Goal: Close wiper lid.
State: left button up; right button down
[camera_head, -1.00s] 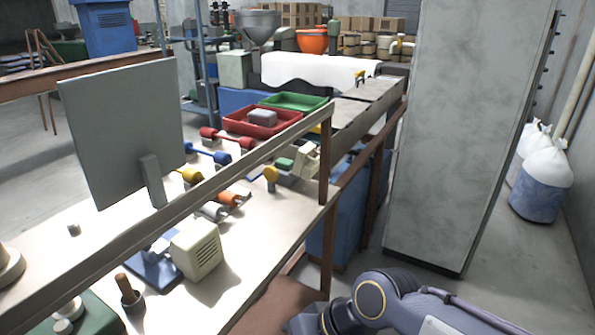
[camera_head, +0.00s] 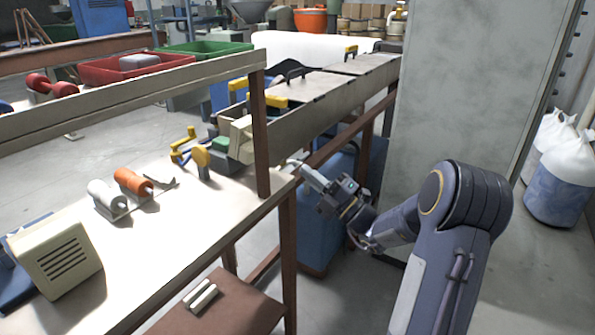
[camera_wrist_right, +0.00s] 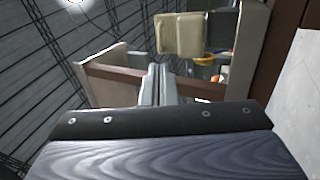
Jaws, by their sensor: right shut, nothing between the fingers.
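I cannot tell for sure which part is the wiper lid. A long grey-beige trough (camera_head: 330,112) runs away from the bench end, with flat lid plates (camera_head: 318,86) on top. A cream block (camera_head: 241,138) sits at its near end beside a yellow knob (camera_head: 201,157). A cream block (camera_wrist_right: 180,34), likely the same one, shows in the right wrist view beyond the fingers. My right gripper (camera_head: 297,164) is at the right of the bench's brown post, below the trough's near end. Its fingers (camera_wrist_right: 158,85) are shut and empty. My left gripper is not in view.
A tall grey panel (camera_head: 470,80) is close behind that arm. A blue bin (camera_head: 325,220) stands under the trough.

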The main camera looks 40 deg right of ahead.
send_near(250, 140)
notch_tip(250, 140, up, 5)
jog(key=w, duration=0.2)
jog(key=shift+s+a+r, duration=0.15)
jog(key=shift+a+r, duration=0.1)
jog(key=shift+a, duration=0.05)
